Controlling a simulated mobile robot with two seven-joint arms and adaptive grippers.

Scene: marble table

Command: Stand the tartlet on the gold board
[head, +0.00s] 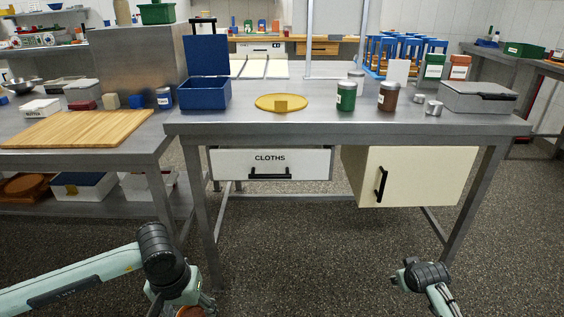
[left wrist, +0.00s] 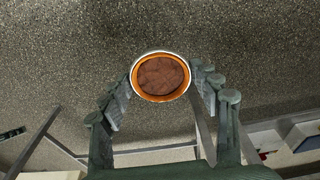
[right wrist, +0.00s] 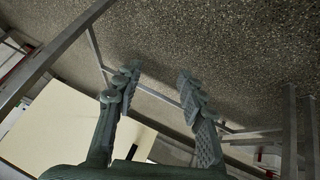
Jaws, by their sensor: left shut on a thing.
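The tartlet (left wrist: 160,77), round with a brown top and an orange rim, is between the fingers of my left gripper (left wrist: 161,82), which is shut on it. In the head view only a small orange-brown part of the tartlet (head: 190,311) shows at the bottom edge, below my left gripper (head: 192,303). The gold board (head: 281,102) is a round yellow disc lying on the steel table, with a small gold block or tag at its front. My right gripper (right wrist: 157,80) is open and empty over the floor, in front of the table.
The steel table (head: 350,124) also holds a blue open box (head: 204,95) left of the board. A green jar (head: 346,96), a brown jar (head: 388,96) and a grey container (head: 478,97) stand to its right. A cutting board (head: 77,127) lies on the left counter.

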